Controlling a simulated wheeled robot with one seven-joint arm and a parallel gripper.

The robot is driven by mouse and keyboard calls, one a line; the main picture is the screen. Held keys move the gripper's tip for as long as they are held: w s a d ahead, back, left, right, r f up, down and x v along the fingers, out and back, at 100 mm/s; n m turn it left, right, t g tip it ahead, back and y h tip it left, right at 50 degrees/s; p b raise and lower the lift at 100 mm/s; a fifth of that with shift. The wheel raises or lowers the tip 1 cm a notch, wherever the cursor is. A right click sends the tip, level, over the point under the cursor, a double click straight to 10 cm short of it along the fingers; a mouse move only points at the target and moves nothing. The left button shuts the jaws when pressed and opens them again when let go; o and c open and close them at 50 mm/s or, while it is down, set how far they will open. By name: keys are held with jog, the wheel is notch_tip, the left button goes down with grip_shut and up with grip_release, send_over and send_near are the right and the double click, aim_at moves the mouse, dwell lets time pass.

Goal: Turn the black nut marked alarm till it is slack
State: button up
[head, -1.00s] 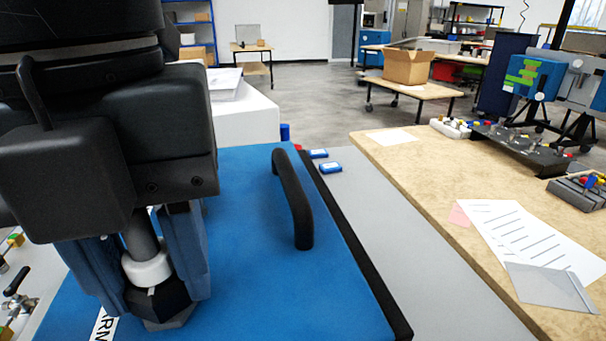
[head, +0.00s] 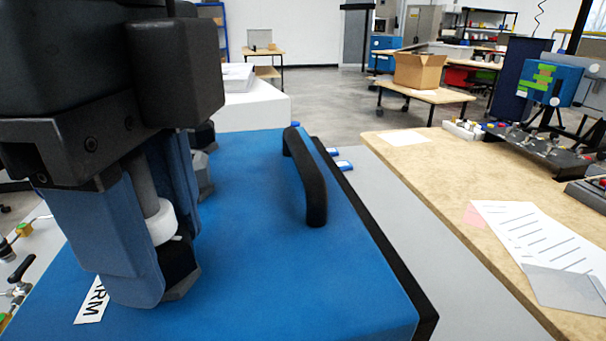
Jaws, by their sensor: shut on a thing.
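The black nut (head: 179,262) sits on the blue panel (head: 270,270) at lower left in the head view, on a grey hexagonal base. A white collar (head: 162,222) and a grey rod rise above it. The near finger hides much of the nut.
A black arched handle (head: 308,180) stands on the panel right of my gripper. Another dark fitting with a grey base (head: 203,170) is behind the fingers. A wooden table (head: 440,185) with papers is on the right. Valves (head: 20,280) show at the left edge.

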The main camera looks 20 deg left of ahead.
jog(key=n, duration=0.5)
jog(key=shift+f, duration=0.1)
jog(key=n, duration=0.4)
jog(key=shift+n+b, duration=0.3)
jog(key=o, duration=1)
